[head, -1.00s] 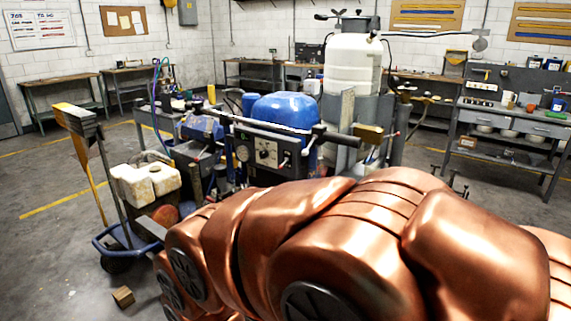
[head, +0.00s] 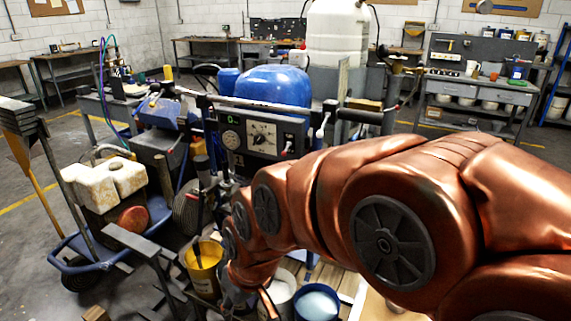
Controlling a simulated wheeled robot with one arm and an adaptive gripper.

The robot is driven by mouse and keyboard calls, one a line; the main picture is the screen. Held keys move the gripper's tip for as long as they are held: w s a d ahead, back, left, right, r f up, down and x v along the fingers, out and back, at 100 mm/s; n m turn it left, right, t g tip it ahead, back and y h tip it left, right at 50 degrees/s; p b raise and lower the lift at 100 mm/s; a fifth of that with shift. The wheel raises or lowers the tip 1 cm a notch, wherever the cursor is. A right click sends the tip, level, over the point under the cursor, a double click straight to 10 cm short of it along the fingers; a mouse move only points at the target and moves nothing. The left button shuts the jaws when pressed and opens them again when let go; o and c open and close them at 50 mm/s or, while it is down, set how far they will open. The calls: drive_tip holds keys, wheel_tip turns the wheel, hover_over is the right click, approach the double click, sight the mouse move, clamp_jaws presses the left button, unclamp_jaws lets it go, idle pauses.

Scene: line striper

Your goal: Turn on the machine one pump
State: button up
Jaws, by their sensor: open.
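The line striper (head: 272,85) with a blue tank stands in the middle of the head view. Its dark control panel (head: 262,140) faces me, with a round gauge (head: 230,139), a dial knob (head: 262,135), a small green-lit display and a small lever with a red part (head: 287,149). I cannot tell which control belongs to the pump. My copper arm comes from the right, passes below the panel and bends down. My gripper (head: 238,298) is partly visible at the bottom edge, below and apart from the panel, open. Its fingertips are hard to make out.
A yellow bucket (head: 204,267) and a blue-rimmed bucket (head: 316,303) stand close to my arm's end. A blue cart (head: 95,262) with a stained white block is at the left. A white tank (head: 338,35) stands behind. Open floor lies at the far left.

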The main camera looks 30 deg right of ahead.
drive_tip(key=w+d+m+t+b, duration=0.15)
drive_tip(key=w+t+b, duration=0.25)
drive_tip(key=w, duration=0.5)
drive_tip(key=w+d+r+t+h+b, duration=0.1)
drive_tip(key=w+d+t+b, duration=0.15)
drive_tip(key=w, duration=0.65)
drive_tip(key=w+d+m+t+b, duration=0.1)
drive_tip(key=w+t+b, duration=0.35)
drive_tip(key=w, duration=0.45)
drive_tip(key=m+t+h+b, duration=0.2)
drive_tip(key=m+h+b, duration=0.6)
drive_tip(key=h+b, duration=0.6)
approach(284, 154)
drive_tip(key=w+d+h+p, duration=0.1)
drive_tip(key=w+h+p, duration=0.1)
drive_tip(key=w, duration=0.1)
drive_tip(key=shift+m, duration=0.25)
drive_tip(key=shift+d+f+b+x, duration=0.1)
drive_tip(key=shift+f+b+x, duration=0.05)
drive_tip(key=shift+x, duration=1.15)
drive_tip(key=shift+d+f+b+x, duration=0.1)
drive_tip(key=shift+b+x, duration=0.1)
drive_tip(key=shift+x, duration=1.1)
drive_tip(key=shift+d+f+b+x, duration=0.1)
drive_tip(key=shift+f+b+x, duration=0.05)
drive_tip(key=shift+x, duration=1.15)
drive_tip(key=shift+s, duration=0.1)
clamp_jaws()
